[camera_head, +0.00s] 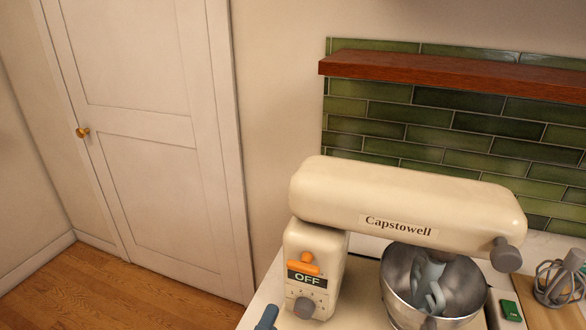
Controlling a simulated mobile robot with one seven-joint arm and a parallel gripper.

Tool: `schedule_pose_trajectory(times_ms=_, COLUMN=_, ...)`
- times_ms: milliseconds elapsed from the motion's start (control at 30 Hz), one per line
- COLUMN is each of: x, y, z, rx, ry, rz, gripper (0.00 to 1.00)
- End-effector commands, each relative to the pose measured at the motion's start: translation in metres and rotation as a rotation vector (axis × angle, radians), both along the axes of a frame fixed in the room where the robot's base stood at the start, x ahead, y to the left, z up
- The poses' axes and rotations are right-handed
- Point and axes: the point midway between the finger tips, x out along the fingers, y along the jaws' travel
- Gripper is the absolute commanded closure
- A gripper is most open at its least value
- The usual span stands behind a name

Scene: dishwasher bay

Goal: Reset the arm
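My arm and gripper do not show clearly in the head view. A cream stand mixer (405,205) marked "Capstowell" stands on the counter at the lower right. Its switch panel (307,279) reads "OFF", with an orange lever above the label. A metal bowl (397,290) sits under the mixer head with a grey-blue beater in it.
A blue-grey piece (267,318) shows at the bottom edge, cut off. A whisk (557,284) lies at the right edge near a green-topped item (511,311). A wooden shelf (455,77) runs above green tiles. A white door (145,130) is shut; the wooden floor (115,290) before it is clear.

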Motion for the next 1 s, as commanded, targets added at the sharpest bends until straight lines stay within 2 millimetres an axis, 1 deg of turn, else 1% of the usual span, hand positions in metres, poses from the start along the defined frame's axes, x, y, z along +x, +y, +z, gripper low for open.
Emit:
schedule_pose_trajectory(times_ms=33, x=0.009, y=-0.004, z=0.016, rx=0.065, ry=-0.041, rz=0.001, gripper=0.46)
schedule_pose_trajectory(times_ms=67, x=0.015, y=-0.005, z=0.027, rx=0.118, ry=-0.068, rz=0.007, gripper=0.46)
schedule_pose_trajectory(times_ms=167, x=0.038, y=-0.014, z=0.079, rx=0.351, ry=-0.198, rz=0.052, gripper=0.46)
schedule_pose_trajectory(times_ms=200, x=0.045, y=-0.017, z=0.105, rx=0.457, ry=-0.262, rz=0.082, gripper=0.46)
schedule_pose_trajectory(times_ms=267, x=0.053, y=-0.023, z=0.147, rx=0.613, ry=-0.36, rz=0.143, gripper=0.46)
schedule_pose_trajectory(times_ms=300, x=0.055, y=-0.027, z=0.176, rx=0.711, ry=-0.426, rz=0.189, gripper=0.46)
schedule_pose_trajectory(times_ms=367, x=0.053, y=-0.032, z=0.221, rx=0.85, ry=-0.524, rz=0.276, gripper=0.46)
schedule_pose_trajectory(times_ms=400, x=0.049, y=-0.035, z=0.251, rx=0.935, ry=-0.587, rz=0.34, gripper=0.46)
schedule_pose_trajectory(times_ms=467, x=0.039, y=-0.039, z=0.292, rx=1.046, ry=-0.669, rz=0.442, gripper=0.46)
schedule_pose_trajectory(times_ms=500, x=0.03, y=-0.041, z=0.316, rx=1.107, ry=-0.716, rz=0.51, gripper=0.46)
schedule_pose_trajectory(times_ms=600, x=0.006, y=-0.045, z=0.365, rx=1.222, ry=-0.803, rz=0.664, gripper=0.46)
schedule_pose_trajectory(times_ms=700, x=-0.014, y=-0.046, z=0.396, rx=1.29, ry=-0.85, rz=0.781, gripper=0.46)
schedule_pose_trajectory(times_ms=800, x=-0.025, y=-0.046, z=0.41, rx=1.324, ry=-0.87, rz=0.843, gripper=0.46)
schedule_pose_trajectory(times_ms=1000, x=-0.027, y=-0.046, z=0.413, rx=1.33, ry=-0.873, rz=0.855, gripper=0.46)
